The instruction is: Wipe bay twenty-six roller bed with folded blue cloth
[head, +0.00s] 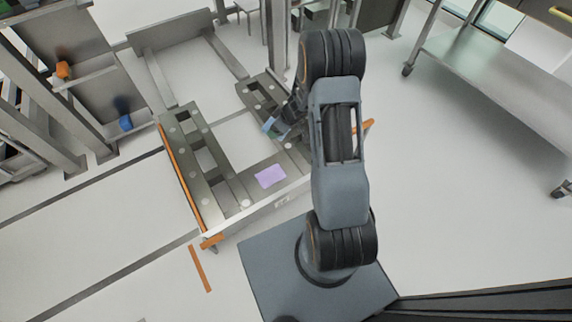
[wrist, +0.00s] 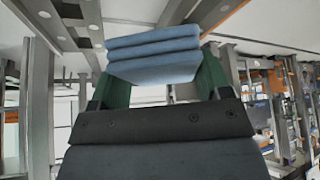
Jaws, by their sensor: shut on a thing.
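The folded blue cloth (wrist: 152,55) is a thick stack of layers held across the tips of my gripper (wrist: 155,82) in the wrist view. The gripper is shut on it, with a green finger at each side. In the head view the cloth (head: 270,125) shows as a small blue patch at my gripper (head: 278,128), over the right part of the roller bed (head: 222,183). The bed is a grey metal frame with openings and round pale rollers or studs. I cannot tell whether the cloth touches the bed. No bay number is readable.
A flat lilac patch (head: 270,176) lies on the bed's near part. Orange strips (head: 183,180) edge the bed. A rack with orange and blue pieces (head: 125,122) stands at left. A metal trolley (head: 500,75) stands at right, with clear floor before it.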

